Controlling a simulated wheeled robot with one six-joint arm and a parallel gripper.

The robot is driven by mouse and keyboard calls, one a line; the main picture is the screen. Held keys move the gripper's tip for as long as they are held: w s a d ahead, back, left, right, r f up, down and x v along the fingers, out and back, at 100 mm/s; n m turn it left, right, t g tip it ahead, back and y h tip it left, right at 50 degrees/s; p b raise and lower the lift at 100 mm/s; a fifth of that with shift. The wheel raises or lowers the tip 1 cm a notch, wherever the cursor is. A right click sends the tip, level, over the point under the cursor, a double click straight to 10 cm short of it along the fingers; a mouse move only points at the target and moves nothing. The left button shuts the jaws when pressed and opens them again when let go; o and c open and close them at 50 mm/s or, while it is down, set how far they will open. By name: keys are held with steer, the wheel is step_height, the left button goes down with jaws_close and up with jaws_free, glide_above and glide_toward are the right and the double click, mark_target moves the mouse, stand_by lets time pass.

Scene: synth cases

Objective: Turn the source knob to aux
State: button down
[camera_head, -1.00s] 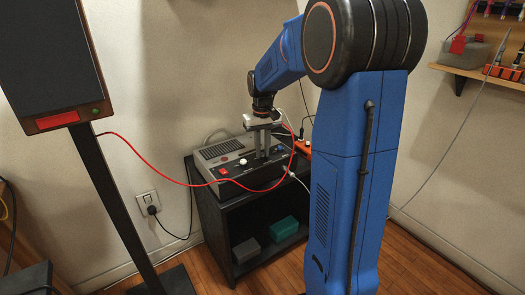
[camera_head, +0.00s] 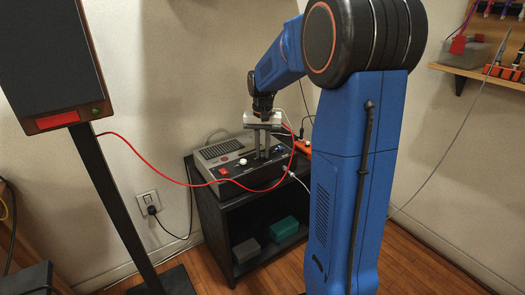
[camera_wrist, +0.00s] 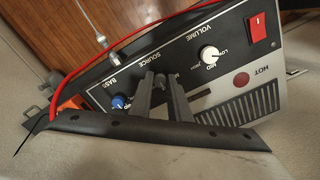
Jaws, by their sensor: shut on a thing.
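The grey amplifier (camera_head: 228,153) with a black front panel stands on top of the black cabinet. In the wrist view its panel appears upside down, with the SOURCE label (camera_wrist: 141,57) above my fingers. My gripper (camera_head: 261,157) points down at the panel. In the wrist view my gripper (camera_wrist: 162,78) is shut on the source knob, which its fingers largely hide; I cannot read its pointer or the position marks around it.
The white volume knob (camera_wrist: 209,54) and blue bass knob (camera_wrist: 119,102) flank my fingers. A red switch (camera_wrist: 257,30) sits at the panel's end. A red cable (camera_head: 170,178) runs across the amplifier to the speaker (camera_head: 50,60). A pale cable plugs (camera_wrist: 113,58) into the panel's edge.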

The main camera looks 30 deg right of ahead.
mark_target(263, 154)
steer(key=c, duration=1.7)
jaws_free()
steer(key=shift+o, duration=0.2)
step_height(263, 154, up, 18)
steer(key=shift+f, duration=0.25)
steer(key=s+a+f+n+t, duration=0.1)
steer(key=s+a+n, duration=0.1)
steer(key=s+a, duration=0.45)
steer(key=s+a+f+n+t, duration=0.15)
steer(key=s+a, duration=0.25)
steer(key=s, duration=0.5)
steer(key=s+a+f+n+t, duration=0.2)
steer(key=s+a+f, duration=0.3)
steer(key=s+f, duration=0.6)
steer(key=s+n, duration=0.1)
steer(key=s, duration=0.3)
steer(key=shift+n, duration=0.35)
